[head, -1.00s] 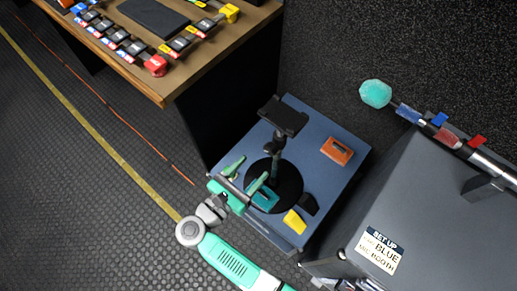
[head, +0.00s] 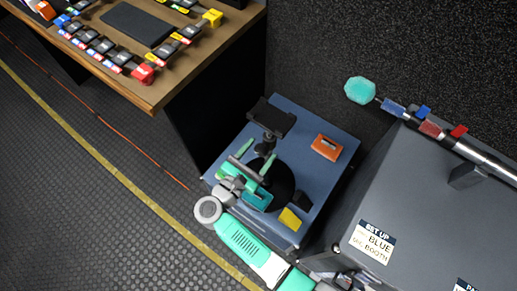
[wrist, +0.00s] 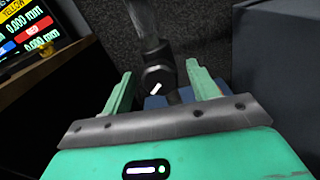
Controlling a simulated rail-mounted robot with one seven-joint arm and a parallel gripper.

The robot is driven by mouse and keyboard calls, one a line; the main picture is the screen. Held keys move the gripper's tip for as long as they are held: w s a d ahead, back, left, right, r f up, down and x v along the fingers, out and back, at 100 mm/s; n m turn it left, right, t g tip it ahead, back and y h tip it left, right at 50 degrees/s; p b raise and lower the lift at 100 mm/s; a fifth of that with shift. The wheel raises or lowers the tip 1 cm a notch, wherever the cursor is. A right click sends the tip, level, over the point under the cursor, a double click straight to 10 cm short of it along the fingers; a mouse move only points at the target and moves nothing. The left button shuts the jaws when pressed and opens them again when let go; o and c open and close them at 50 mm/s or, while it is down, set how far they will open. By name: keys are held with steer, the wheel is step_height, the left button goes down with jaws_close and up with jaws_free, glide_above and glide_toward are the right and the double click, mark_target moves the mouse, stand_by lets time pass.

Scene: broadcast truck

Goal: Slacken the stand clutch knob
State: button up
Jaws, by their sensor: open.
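The stand has a black round base (head: 286,184), a stem and a dark flat holder (head: 272,117) on top, and it stands on a blue case. In the wrist view the clutch knob (wrist: 155,79) is dark and round with a short slanted white mark, on the stand's stem (wrist: 143,20). My gripper (head: 255,157) is at the stand's stem in the head view. In the wrist view its green fingers (wrist: 158,72) are open, one on each side of the knob with gaps showing. The knob cannot be made out in the head view.
A wooden desk (head: 190,62) stands at left, a large grey case (head: 430,215) at right.

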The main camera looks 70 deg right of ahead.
steer(key=c, duration=1)
steer(key=shift+n, duration=0.3)
steer(key=n, duration=0.3)
steer(key=shift+p, duration=0.3)
steer(key=n+p, duration=0.1)
steer(key=n, duration=0.2)
steer(key=shift+w+r+n, duration=0.1)
steer(key=shift+n, duration=0.2)
steer(key=n+p, duration=0.1)
steer(key=n, duration=0.2)
steer(key=shift+p, duration=0.3)
steer(key=shift+n+p, duration=0.8)
steer(key=shift+n, duration=1.2)
